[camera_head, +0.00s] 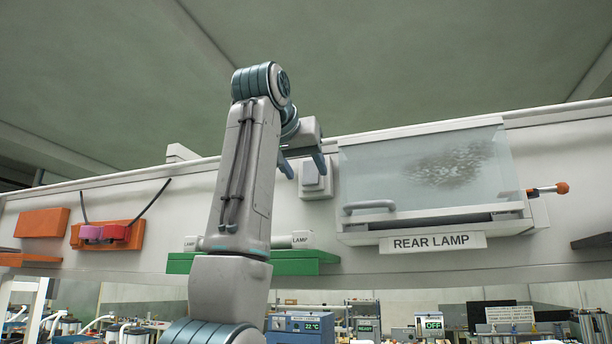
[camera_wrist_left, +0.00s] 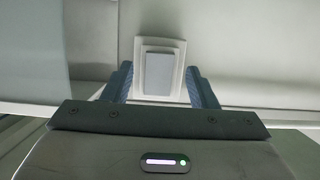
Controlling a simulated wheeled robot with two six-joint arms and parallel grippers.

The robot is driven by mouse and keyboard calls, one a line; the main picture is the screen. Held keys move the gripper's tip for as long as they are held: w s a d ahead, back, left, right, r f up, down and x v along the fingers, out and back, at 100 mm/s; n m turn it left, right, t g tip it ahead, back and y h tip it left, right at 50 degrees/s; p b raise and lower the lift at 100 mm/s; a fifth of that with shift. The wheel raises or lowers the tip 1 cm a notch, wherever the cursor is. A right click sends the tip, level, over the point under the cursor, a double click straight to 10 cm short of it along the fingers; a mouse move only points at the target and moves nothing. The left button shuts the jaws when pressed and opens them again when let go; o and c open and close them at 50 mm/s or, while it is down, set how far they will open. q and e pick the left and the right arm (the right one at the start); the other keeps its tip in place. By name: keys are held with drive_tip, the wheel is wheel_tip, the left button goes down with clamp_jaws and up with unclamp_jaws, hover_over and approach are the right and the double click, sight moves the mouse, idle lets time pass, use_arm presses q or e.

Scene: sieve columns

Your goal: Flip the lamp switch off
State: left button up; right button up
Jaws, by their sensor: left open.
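The lamp switch (camera_head: 312,176) is a pale square plate with a grey rocker, mounted on the white panel left of the glass-fronted box. It also shows in the left wrist view (camera_wrist_left: 161,72), upright and centred ahead of the fingers. My left gripper (camera_head: 303,166) is open and empty, its blue fingers close to the switch. In the left wrist view the fingertips (camera_wrist_left: 159,72) appear on either side of the switch plate. Whether they touch it, I cannot tell. My right gripper is in neither view.
The glass-fronted box (camera_head: 425,170) has a handle and a "REAR LAMP" label (camera_head: 433,242) below. An orange-tipped lever (camera_head: 548,190) sticks out at its right. A green ledge (camera_head: 292,262) lies below the switch. Orange blocks (camera_head: 42,223) are on the panel at left.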

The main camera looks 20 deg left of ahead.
use_arm(q)
drive_tip(key=b+v, duration=0.3)
drive_tip(key=v, duration=0.6)
drive_tip(key=shift+s+d, duration=0.1)
drive_tip(key=shift+s, duration=0.1)
